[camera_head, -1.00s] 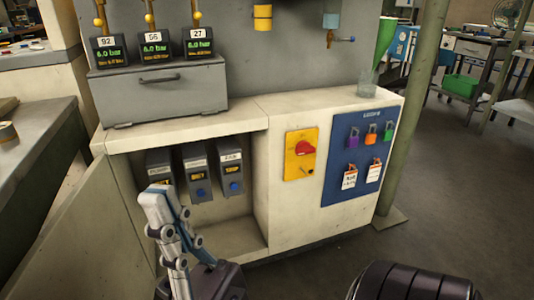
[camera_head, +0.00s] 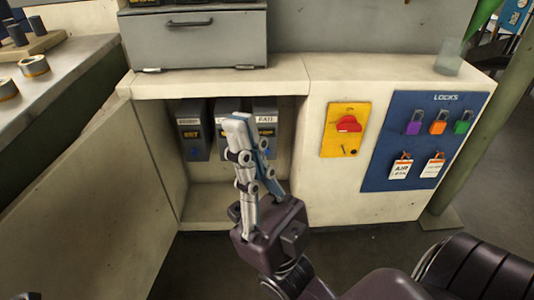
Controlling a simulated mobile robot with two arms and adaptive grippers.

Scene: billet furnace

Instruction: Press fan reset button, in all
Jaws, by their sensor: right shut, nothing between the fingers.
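Three grey reset boxes hang inside the open cabinet (camera_head: 292,72). The middle box (camera_head: 222,108) is partly covered by the fingers. The left box (camera_head: 188,112) shows an amber display and a blue button (camera_head: 194,153) below it. My right gripper (camera_head: 243,122) is shut and empty, fingers pointing up in front of the middle and fan boxes. I cannot tell whether it touches them.
The cabinet door (camera_head: 90,195) stands open at the left. A red switch on a yellow plate (camera_head: 347,138) and a blue lock board (camera_head: 420,140) are to the right. A glass (camera_head: 449,57) stands on the cabinet top. A grey drawer box (camera_head: 195,45) sits above.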

